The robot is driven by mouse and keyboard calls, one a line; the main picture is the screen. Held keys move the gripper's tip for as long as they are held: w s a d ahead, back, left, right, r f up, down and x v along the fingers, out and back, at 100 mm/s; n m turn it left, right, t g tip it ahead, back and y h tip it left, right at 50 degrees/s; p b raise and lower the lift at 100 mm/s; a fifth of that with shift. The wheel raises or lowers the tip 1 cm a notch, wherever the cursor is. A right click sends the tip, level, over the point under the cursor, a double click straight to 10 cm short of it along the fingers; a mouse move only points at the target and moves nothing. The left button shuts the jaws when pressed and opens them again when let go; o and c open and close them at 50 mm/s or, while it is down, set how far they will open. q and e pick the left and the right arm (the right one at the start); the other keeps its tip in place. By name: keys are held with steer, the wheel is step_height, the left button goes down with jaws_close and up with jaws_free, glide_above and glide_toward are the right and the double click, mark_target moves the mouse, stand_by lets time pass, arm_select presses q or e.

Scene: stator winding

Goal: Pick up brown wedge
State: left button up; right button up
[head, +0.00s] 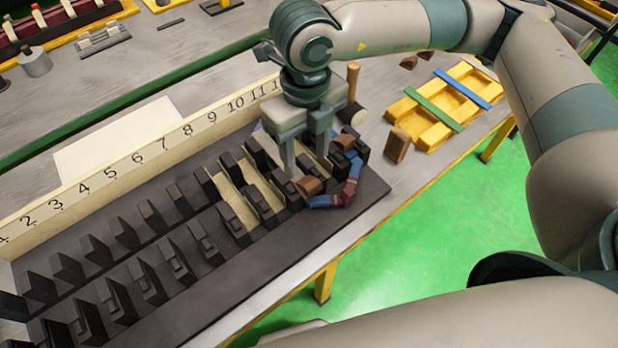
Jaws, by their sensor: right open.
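My right gripper (308,168) points down over the right end of the black slotted stator block (330,222), fingers apart. A brown wedge (309,186) sits at the block just below and in front of the fingertips; I cannot tell whether they touch it. Another brown piece (345,142) shows right of the fingers, among blue and dark red winding (350,188). One brown wedge (397,146) stands on the table beside the yellow tray. More brown wedges (408,62) lie behind that tray. My left gripper is out of view.
The yellow tray (432,140) has green and blue strips across it. A numbered cream strip (160,150) runs along the block's back. A wooden-handled mallet (353,80) stands right of my gripper. A white sheet (115,145) lies behind the strip. The table's front edge is close.

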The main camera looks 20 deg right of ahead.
mark_target(308, 181)
steer(key=shift+f, duration=1.2)
steer(key=shift+p, duration=0.4)
steer(key=shift+d+f+p, duration=0.15)
steer(key=shift+f+p, duration=0.75)
steer(key=shift+p, duration=0.05)
step_height(308, 181, down, 2)
steer(key=shift+f+p, duration=0.1)
steer(key=shift+p, duration=0.4)
steer(key=shift+f, duration=0.6)
steer(key=c, duration=1.1)
